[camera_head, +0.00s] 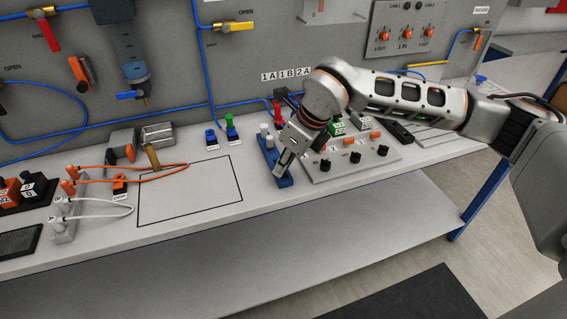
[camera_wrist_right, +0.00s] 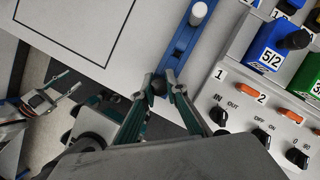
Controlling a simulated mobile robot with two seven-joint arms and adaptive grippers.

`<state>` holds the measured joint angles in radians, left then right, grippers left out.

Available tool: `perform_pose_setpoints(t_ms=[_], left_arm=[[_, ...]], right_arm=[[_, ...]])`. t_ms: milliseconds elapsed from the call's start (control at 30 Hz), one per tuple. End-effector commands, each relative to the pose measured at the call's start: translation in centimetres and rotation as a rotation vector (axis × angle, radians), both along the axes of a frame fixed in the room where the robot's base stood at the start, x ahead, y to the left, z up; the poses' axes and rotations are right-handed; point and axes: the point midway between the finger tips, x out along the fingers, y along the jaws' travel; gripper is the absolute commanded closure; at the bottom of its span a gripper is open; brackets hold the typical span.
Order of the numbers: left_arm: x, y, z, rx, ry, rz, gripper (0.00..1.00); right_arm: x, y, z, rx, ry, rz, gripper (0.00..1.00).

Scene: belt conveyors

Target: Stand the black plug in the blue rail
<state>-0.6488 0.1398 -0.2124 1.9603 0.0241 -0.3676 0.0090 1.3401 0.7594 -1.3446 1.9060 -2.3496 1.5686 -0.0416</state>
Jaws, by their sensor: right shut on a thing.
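The blue rail (camera_head: 267,158) lies on the bench beside the grey switch panel, with two white plugs upright toward its far end. In the right wrist view the blue rail (camera_wrist_right: 182,42) runs up from my fingertips, with a white plug (camera_wrist_right: 198,11) standing in it. My right gripper (camera_head: 281,172) points down at the rail's near end. Its fingertips (camera_wrist_right: 160,88) are shut on the black plug (camera_wrist_right: 159,85), over the rail; I cannot tell whether the plug is seated. In the head view the plug is hidden. What looks like my left gripper (camera_wrist_right: 66,82) is small at the wrist view's left.
The switch panel (camera_head: 318,168) with black knobs and orange switches is close to the right of the rail. Blue and green plugs (camera_head: 230,128) stand to the left. A black-outlined rectangle (camera_head: 190,190) on the bench is empty. The wall board is behind.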

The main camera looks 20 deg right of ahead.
Motion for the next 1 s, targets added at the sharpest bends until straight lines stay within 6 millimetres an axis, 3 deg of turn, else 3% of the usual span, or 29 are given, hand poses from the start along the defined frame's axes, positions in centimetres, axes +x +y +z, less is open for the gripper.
perform_pose_setpoints(t_ms=[967,1000], left_arm=[[-0.02,-0.01,-0.29,-0.001,0.0,0.001,0.6],[-0.01,-0.01,-0.29,0.0,0.0,0.0,0.6]], right_arm=[[-0.04,-0.02,-0.81,-0.001,0.002,0.0,1.0],[-0.05,-0.03,-0.83,-0.001,0.002,0.0,0.82]])
